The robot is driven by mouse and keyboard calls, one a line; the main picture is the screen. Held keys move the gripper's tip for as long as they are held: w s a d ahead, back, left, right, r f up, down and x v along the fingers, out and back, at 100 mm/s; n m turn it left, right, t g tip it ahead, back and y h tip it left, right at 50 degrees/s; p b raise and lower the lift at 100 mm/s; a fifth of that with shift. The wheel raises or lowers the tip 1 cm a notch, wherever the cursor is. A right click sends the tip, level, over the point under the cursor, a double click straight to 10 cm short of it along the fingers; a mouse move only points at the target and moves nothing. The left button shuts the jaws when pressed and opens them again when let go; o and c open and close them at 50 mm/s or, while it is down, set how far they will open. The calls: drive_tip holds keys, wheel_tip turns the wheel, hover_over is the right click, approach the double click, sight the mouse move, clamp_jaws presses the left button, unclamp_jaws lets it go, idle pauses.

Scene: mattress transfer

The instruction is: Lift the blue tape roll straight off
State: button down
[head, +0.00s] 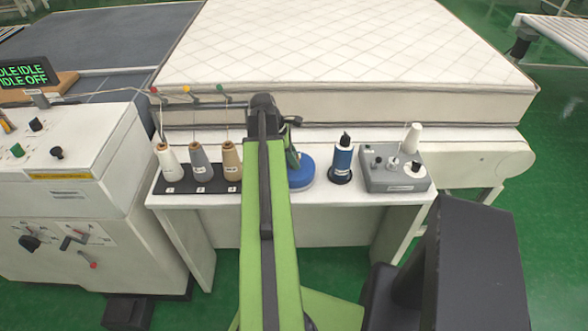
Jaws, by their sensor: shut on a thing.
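The blue tape roll (304,175) shows as a round blue disc at the middle of the white table, partly hidden by my green arm. My gripper (292,156) is at the far end of the arm, pointing down at the roll. It is shut on the roll; the arm hides most of the fingers. A pale edge shows under the roll, and I cannot tell whether the roll touches what is below it.
Several thread cones (167,168) stand on a black rack left of my arm. Right of the roll are a dark blue bottle-like spool (342,160) and a grey control box (393,170) with a white cone. A mattress (330,50) lies behind the white table (230,213).

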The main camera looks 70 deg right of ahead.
drive_tip(key=shift+r, duration=0.1)
wheel_tip(320, 180, up, 18)
drive_tip(key=p, duration=1.8)
